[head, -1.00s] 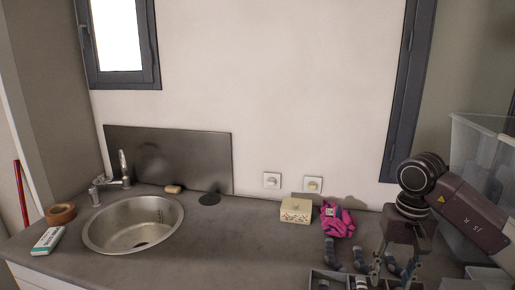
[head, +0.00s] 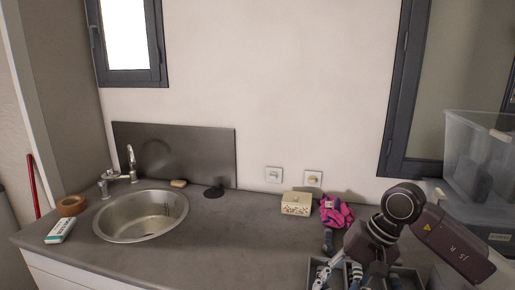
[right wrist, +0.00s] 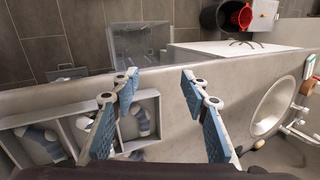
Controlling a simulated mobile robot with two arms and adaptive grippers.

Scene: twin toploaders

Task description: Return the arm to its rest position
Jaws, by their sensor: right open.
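My right arm (head: 425,235) comes in from the right in the head view, bent over the counter's front right part. Its gripper (right wrist: 160,77) is open in the right wrist view, with two blue-padded fingers apart and nothing between them. In the head view the gripper is low in the picture, partly hidden by the arm and cut off by the bottom edge. A grey divided tray (right wrist: 64,118) is below and to the left of the fingers in the wrist view. It holds grey-blue and white striped items that look like rolled socks. My left gripper is in neither view.
A round sink (head: 141,214) is set in the counter (head: 235,237) at left. A cream box (head: 296,204) and a pink cloth item (head: 334,212) lie near the wall. A clear bin (head: 478,165) stands at right. The counter between sink and tray is clear.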

